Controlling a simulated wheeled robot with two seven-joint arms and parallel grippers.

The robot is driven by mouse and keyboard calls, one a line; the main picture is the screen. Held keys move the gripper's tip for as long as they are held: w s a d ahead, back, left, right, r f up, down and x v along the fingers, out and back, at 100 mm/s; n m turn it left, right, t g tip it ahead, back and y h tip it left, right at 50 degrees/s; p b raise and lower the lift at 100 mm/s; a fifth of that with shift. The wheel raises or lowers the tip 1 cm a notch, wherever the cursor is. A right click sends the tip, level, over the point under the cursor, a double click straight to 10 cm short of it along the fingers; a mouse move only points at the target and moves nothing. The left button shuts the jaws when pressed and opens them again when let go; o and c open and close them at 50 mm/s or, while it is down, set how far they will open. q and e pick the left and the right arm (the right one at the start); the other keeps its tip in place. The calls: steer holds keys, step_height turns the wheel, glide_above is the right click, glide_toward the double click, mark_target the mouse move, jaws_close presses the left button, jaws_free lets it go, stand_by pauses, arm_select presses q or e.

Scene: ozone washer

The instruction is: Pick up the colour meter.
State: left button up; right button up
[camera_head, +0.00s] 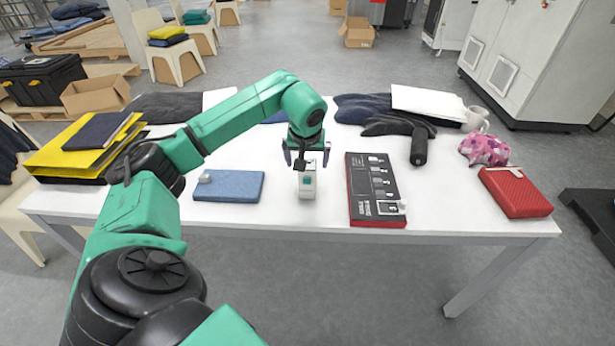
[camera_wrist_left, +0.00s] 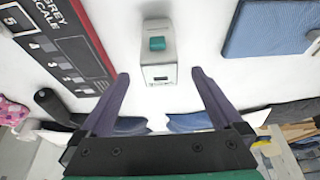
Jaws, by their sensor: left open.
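The colour meter (camera_head: 307,183) is a small white-grey box with a teal button, standing on the white table near its front edge. It also shows in the left wrist view (camera_wrist_left: 157,55), just beyond the fingertips and roughly centred between them. My left gripper (camera_head: 306,158) is over the table at the far side of the meter, fingers apart and nothing between them. In the left wrist view its two dark purple fingers (camera_wrist_left: 160,78) are spread wide. My right gripper is not in view.
A black cylinder (camera_head: 419,147), a pink patterned cloth (camera_head: 484,150) and a red case (camera_head: 515,192) are farther right. White tabletop (camera_head: 330,215) is bare around the meter.

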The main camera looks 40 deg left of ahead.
mark_target(307, 170)
arm_select(q)
steer(key=p+x, duration=0.1)
steer(key=x, duration=0.5)
steer(key=shift+f, duration=0.15)
jaws_close()
steer(key=shift+r, duration=0.25)
